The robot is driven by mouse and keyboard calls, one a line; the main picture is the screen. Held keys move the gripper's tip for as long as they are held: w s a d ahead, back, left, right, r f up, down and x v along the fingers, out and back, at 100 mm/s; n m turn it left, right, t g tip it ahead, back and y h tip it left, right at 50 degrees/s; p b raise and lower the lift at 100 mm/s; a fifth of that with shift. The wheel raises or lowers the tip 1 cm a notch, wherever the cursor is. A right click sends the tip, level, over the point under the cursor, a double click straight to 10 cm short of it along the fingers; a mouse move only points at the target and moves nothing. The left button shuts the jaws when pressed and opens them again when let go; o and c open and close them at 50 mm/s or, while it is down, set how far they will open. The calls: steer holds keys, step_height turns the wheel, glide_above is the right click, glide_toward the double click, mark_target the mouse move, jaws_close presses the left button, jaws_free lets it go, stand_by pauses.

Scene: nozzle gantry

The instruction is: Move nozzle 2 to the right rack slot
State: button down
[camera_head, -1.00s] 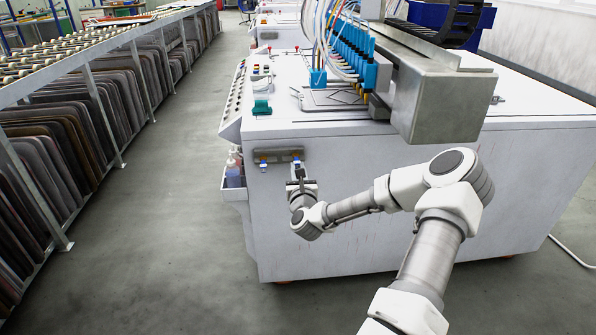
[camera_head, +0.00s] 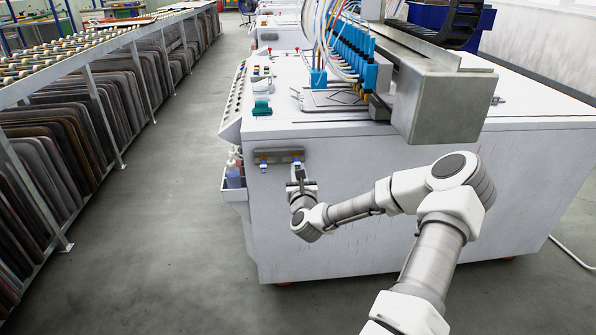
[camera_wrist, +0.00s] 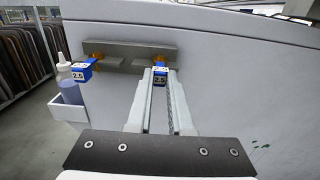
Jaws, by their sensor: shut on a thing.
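A grey rack (camera_head: 279,156) is fixed on the front of the white machine, and it also shows in the wrist view (camera_wrist: 126,56). A blue nozzle with a white label reading 2.5 (camera_wrist: 81,72) and an orange top hangs at its left slot. A second blue nozzle with the same label (camera_wrist: 160,77) is at the right slot, its orange top against the rack. My gripper (camera_head: 298,171) is shut on this second nozzle, one finger on each side. I cannot tell whether its top is fully seated. No nozzle number 2 is readable.
A bottle (camera_wrist: 64,74) stands in a white side tray (camera_wrist: 68,110) left of the rack. The gantry head with several blue nozzles and hoses (camera_head: 352,50) is above, beside a metal block (camera_head: 440,105). The floor left of the machine is clear.

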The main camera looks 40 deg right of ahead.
steer(key=shift+f, duration=0.1)
steer(key=c, duration=0.7)
jaws_free()
steer(key=shift+c, duration=0.2)
